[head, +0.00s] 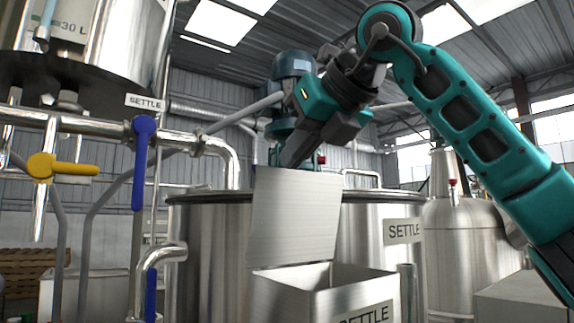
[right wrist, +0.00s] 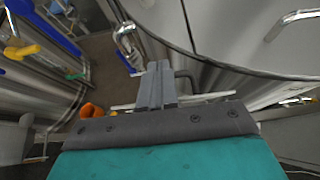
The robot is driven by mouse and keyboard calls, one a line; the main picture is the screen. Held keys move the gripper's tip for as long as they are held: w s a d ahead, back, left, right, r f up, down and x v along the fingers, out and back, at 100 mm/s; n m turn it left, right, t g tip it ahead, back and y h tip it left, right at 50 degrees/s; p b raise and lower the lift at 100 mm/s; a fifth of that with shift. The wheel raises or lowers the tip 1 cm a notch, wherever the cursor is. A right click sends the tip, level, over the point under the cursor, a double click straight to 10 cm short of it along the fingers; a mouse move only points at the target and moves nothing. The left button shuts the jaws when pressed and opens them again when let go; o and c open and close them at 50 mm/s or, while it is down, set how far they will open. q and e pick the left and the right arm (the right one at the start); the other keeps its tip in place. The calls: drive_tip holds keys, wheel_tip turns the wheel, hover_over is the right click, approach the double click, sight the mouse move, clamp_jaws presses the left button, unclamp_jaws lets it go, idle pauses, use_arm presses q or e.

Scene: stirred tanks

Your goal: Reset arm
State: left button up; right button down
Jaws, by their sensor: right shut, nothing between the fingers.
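My right arm is teal and comes in from the right of the head view. It arches up and then reaches down to the left, with its right gripper (head: 291,157) just above the top edge of an upright metal plate (head: 295,222). I cannot tell whether the fingertips touch the plate. In the right wrist view the two grey fingers of the gripper (right wrist: 157,72) lie together, shut and empty. My left gripper is in neither view.
A large steel tank (head: 215,245) labelled SETTLE stands behind the plate. An open steel box (head: 345,272) is below the plate. A pipe with a blue valve handle (head: 142,165) and a yellow handle (head: 62,168) runs at left. A smaller tank (head: 465,240) stands at right.

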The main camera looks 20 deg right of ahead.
drive_tip(key=v, duration=0.9)
drive_tip(key=shift+s+r, duration=0.2)
drive_tip(key=shift+s, duration=0.15)
drive_tip(key=shift+d, duration=0.1)
